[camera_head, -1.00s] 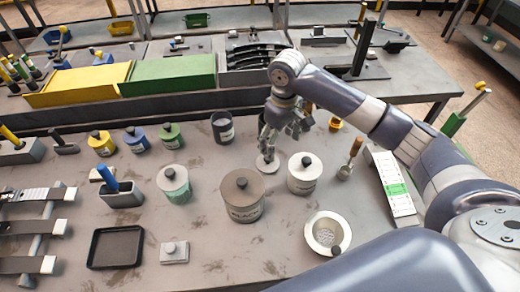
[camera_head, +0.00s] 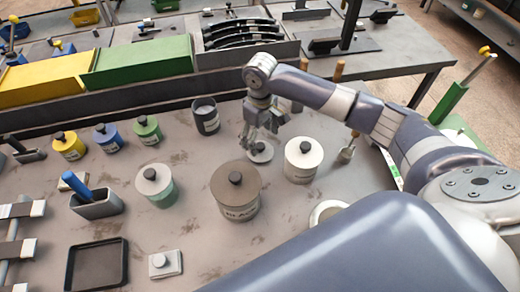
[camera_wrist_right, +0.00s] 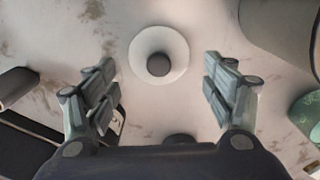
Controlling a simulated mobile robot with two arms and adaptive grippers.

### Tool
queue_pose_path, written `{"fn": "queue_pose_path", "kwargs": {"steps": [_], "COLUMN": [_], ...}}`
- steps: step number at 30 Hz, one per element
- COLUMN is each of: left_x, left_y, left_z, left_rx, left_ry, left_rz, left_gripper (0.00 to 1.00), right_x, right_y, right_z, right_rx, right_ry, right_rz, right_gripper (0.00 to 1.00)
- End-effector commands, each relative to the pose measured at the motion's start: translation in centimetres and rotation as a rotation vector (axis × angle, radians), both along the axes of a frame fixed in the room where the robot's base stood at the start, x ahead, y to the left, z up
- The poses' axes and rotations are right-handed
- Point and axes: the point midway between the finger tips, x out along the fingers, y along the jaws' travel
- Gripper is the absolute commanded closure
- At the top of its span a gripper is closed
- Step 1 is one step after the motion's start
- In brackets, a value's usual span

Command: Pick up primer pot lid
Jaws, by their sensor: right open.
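A round pale lid (camera_head: 261,151) with a dark knob lies flat on the grey bench, between the large dark-lidded pot and a white pot. In the right wrist view the lid (camera_wrist_right: 141,49) is seen from above, knob up, between the fingers and slightly beyond them. My right gripper (camera_head: 259,139) is above the lid, fingers pointing down. Its fingers (camera_wrist_right: 160,92) are wide apart with nothing between them, and it looks apart from the lid. An open dark grey pot (camera_head: 207,122) without a lid stands behind and left. My left gripper is not in view.
The large dark-lidded pot (camera_head: 237,203) and white pot (camera_head: 301,170) stand close to my right gripper. Green and yellow bins (camera_head: 147,67) line the back.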

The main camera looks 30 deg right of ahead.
Motion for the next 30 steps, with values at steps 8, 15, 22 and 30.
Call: {"fn": "queue_pose_path", "kwargs": {"steps": [8,15,22,30], "left_x": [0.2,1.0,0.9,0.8], "left_y": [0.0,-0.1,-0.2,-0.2], "left_z": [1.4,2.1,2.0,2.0], "left_rx": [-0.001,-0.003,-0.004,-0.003], "left_ry": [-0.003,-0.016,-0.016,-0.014], "left_rz": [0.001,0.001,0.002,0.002], "left_gripper": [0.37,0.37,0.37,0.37], "right_x": [-0.5,-0.5,-0.5,-0.5], "right_y": [-0.3,-0.3,-0.3,-0.4], "right_z": [-2.5,-5.6,-5.9,-5.9], "right_rx": [-0.002,-0.001,-0.001,-0.001], "right_ry": [0.004,0.001,-0.002,-0.003], "right_rz": [0.0,0.001,0.002,0.001], "right_gripper": [0.23,0.23,0.23,0.57]}}
